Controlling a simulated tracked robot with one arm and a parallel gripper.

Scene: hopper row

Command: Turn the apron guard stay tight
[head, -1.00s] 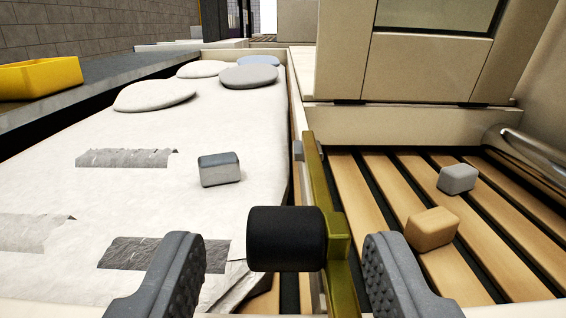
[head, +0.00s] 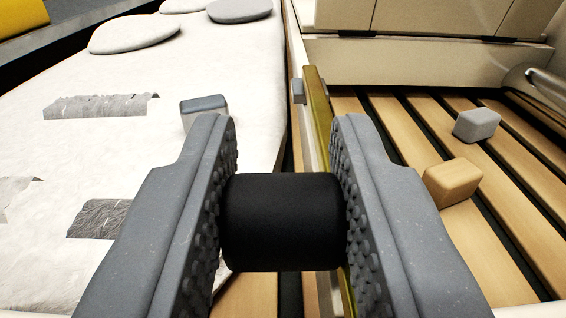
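The apron guard stay shows as a black cylindrical knob (head: 283,222) on a yellow-olive bar (head: 318,105) that runs away from me along a pale divider. My gripper (head: 285,195) has its two grey, studded fingers on either side of the knob, left and right. Both finger pads appear to touch the knob's ends. The fingers hide the near part of the bar and how the knob joins it.
A white-covered surface on the left bears flat stones (head: 135,33), grey tape strips (head: 100,106) and a grey block (head: 203,108). Wooden slats (head: 400,125) on the right bear a grey block (head: 477,124) and a tan block (head: 453,182). A yellow bin (head: 22,17) stands far left.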

